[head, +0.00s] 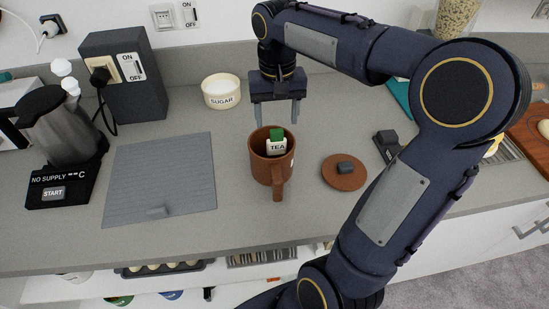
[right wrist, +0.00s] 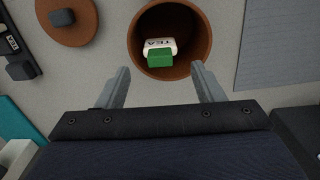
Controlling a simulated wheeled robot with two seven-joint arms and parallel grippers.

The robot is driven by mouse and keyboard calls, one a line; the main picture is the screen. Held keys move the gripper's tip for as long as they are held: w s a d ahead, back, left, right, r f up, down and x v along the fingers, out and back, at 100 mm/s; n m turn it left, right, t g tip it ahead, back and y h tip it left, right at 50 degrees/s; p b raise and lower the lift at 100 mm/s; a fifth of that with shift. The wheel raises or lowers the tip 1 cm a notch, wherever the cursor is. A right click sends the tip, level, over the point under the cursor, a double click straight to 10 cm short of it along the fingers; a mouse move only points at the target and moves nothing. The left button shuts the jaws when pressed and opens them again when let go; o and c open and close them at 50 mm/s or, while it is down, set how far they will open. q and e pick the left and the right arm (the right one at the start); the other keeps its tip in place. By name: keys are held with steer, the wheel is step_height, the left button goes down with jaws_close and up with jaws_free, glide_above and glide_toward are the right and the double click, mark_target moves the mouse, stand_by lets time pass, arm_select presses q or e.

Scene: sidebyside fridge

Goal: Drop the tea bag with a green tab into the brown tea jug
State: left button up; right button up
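The brown tea jug (head: 262,170) stands upright on the grey counter, its handle toward the front. The tea bag, a white piece marked TEA (head: 276,148) with a green tab (head: 277,134), shows within the jug's mouth. In the right wrist view the tea bag (right wrist: 159,47) also lies inside the outline of the jug's rim (right wrist: 134,38). Whether it rests on the bottom cannot be told. My right gripper (head: 278,118) is open and empty, above and just behind the jug. Its two fingers (right wrist: 163,82) are apart with nothing between them. My left gripper is not in view.
A round brown lid (head: 337,181) with a dark knob lies right of the jug. A sugar pot (head: 222,94) stands behind left. A grey board (head: 165,180), a kettle (head: 62,135) and a socket box (head: 125,75) are left. Counter between jug and board is clear.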

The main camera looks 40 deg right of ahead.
steer(key=shift+o, duration=0.7)
steer(key=shift+r, duration=0.1)
step_height(320, 180, up, 8)
steer(key=shift+f+p, duration=0.2)
steer(key=shift+p, duration=0.15)
steer(key=s+a+f+n+t+y, duration=0.3)
steer(key=s+a+f+n+t, duration=0.1)
steer(key=s+a+f, duration=0.8)
steer(key=s+f+t, duration=0.1)
steer(key=s, duration=0.2)
steer(key=shift+s+f+t+y, duration=0.15)
steer(key=shift+s+t+y, duration=0.15)
steer(key=shift+y, duration=0.1)
stand_by(1.0)
